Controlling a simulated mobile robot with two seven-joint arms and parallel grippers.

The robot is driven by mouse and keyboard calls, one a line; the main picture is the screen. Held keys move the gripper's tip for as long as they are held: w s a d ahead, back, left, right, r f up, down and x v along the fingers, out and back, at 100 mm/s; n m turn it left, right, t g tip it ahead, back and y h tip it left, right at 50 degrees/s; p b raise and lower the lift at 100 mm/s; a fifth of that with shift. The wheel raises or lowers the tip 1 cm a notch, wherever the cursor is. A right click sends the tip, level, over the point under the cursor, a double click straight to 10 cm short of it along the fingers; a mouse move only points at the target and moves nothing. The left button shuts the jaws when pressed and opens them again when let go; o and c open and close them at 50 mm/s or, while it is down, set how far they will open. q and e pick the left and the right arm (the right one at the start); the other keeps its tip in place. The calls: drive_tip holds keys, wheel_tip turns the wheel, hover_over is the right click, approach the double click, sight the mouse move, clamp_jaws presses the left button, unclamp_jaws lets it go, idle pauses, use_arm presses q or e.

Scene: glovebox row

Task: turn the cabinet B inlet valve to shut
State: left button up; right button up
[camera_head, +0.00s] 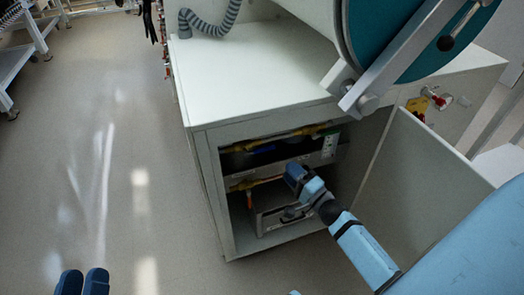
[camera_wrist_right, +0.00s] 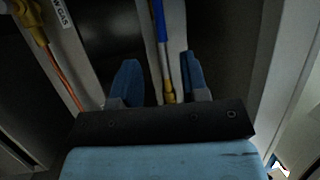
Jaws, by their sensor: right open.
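A cabinet with an open front (camera_head: 225,185) holds yellow valve fittings and pipes, including an upper fitting (camera_head: 245,146) with a blue part beside it (camera_head: 265,149). My right gripper (camera_head: 296,178) reaches into this opening. In the right wrist view its two blue fingers (camera_wrist_right: 162,82) are apart and empty. A blue bar (camera_wrist_right: 161,22) with a thin silver rod and yellow end (camera_wrist_right: 169,92) lies between the fingers in the picture; contact cannot be made out. I cannot tell which part is the inlet valve's handle, or its setting.
The cabinet door (camera_head: 425,175) stands open at the right. A large teal round port with a metal bar (camera_head: 400,55) overhangs above. Another yellow fitting (camera_wrist_right: 25,18), a partly cut-off GAS label (camera_wrist_right: 62,15) and an orange line (camera_wrist_right: 62,78) are left.

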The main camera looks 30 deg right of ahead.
sight(266, 149)
use_arm(q)
drive_tip(key=shift+g, duration=0.9)
drive_tip(key=f+b, duration=0.1)
drive_tip(key=f, duration=0.1)
drive_tip(key=f+b, duration=0.1)
drive_tip(key=f, duration=0.1)
drive_tip(key=shift+w+d+f+b, duration=0.1)
drive_tip(key=shift+w+f+b, duration=0.1)
drive_tip(key=shift+f+b, duration=0.1)
use_arm(e)
drive_tip(key=x, duration=1.1)
drive_tip(key=shift+w+a, duration=0.1)
drive_tip(key=shift+w, duration=0.05)
clamp_jaws()
